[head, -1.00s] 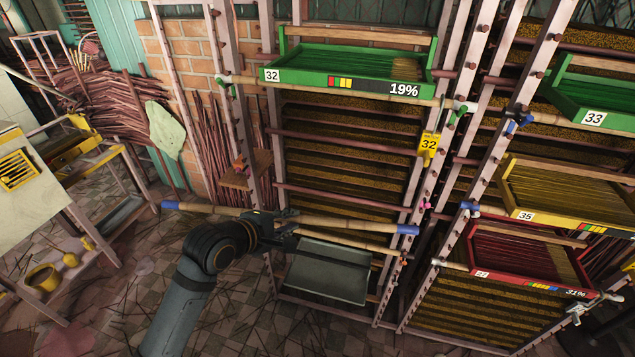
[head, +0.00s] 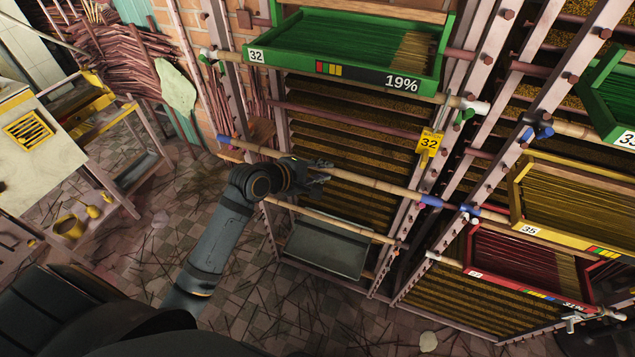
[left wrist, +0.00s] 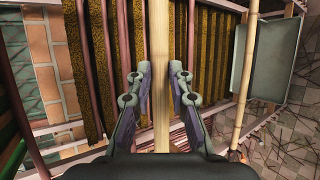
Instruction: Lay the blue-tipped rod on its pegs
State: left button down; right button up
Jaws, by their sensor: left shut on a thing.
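The rod is a pale bamboo pole with blue tips; its left tip (head: 224,140) and right tip (head: 431,200) show in the head view. My left gripper (head: 322,172) is shut on the rod near its middle. In the left wrist view the rod (left wrist: 160,60) runs between the two fingers (left wrist: 160,95). The rod slants down to the right in front of the rack, below the green tray. Its right tip overlaps a rack post in the picture; I cannot tell whether it touches. Dark red pegs (head: 480,96) line the posts. My right gripper is not in view.
The green tray (head: 345,75) marked 32 hangs above the rod. A yellow tag (head: 429,143) is on the post above the right tip. Another bamboo rod (head: 350,229) and a grey pan (head: 325,250) are below. Yellow (head: 520,200) and red trays (head: 468,247) stand right.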

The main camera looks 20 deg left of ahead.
aim_at(326, 170)
pick_arm(q)
jog(key=shift+w+f+b, duration=0.1)
jog(key=shift+w+b, duration=0.5)
jog(key=shift+w, duration=0.35)
jog(key=shift+w+f+b, duration=0.1)
jog(key=shift+w+b, duration=0.3)
jog(key=shift+w, duration=0.3)
jog(key=shift+w+f, duration=0.1)
jog(key=shift+f, duration=1.55)
jog(key=c, duration=1.1)
grip_release()
jog(key=shift+c, duration=0.2)
pick_arm(e)
jog(key=f, duration=0.1)
jog(key=w+f, duration=0.1)
jog(key=f, duration=0.1)
jog(key=shift+d, duration=0.15)
